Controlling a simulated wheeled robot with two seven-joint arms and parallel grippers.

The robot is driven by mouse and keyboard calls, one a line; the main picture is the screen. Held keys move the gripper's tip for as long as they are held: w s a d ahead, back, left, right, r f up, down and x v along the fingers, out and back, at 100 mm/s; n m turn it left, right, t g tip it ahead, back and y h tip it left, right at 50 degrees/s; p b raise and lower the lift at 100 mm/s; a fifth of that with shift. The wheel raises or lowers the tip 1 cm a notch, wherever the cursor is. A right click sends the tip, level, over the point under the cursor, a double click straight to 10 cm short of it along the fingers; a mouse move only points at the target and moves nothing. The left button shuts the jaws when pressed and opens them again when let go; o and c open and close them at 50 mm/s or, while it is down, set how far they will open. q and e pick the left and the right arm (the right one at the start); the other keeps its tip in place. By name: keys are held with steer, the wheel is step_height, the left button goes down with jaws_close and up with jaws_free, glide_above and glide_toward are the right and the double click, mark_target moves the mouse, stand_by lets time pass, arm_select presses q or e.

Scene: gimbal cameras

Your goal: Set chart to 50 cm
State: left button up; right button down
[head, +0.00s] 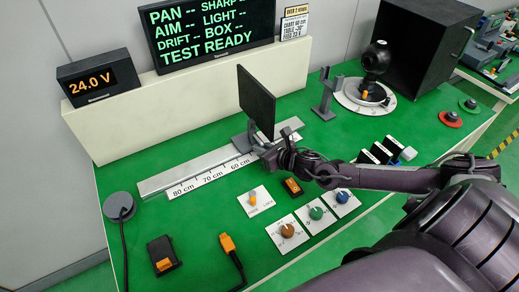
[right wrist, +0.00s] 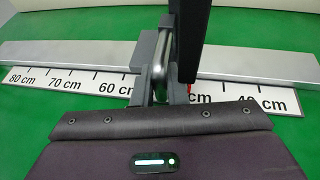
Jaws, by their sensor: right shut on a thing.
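The chart is a dark upright panel (head: 256,101) on a grey carriage that sits on a metal rail (head: 205,165) with a white distance scale (head: 214,173). My right gripper (head: 265,150) is shut on the carriage's upright part below the chart. In the right wrist view the chart (right wrist: 189,40) shows nearly edge-on, and the gripper (right wrist: 160,65) grips just left of it. A red pointer (right wrist: 189,88) lies between the 60 cm and 40 cm labels, beside a label whose number is hidden. My left gripper is out of view.
Several knobs, with an orange one (head: 287,230) and a blue one (head: 343,197), stand in front of the rail. A display (head: 210,35) reads "TEST READY" at the back. A black camera ball (head: 377,58) on a round base and a black box (head: 425,45) stand at the right.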

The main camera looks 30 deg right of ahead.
steer(key=c, duration=1.5)
jaws_free()
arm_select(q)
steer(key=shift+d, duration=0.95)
arm_select(e)
steer(key=shift+o, duration=0.2)
steer(key=shift+s, duration=0.3)
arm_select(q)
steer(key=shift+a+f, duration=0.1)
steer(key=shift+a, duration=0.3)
arm_select(e)
steer(key=v, duration=0.7)
steer(key=shift+s+r, duration=0.1)
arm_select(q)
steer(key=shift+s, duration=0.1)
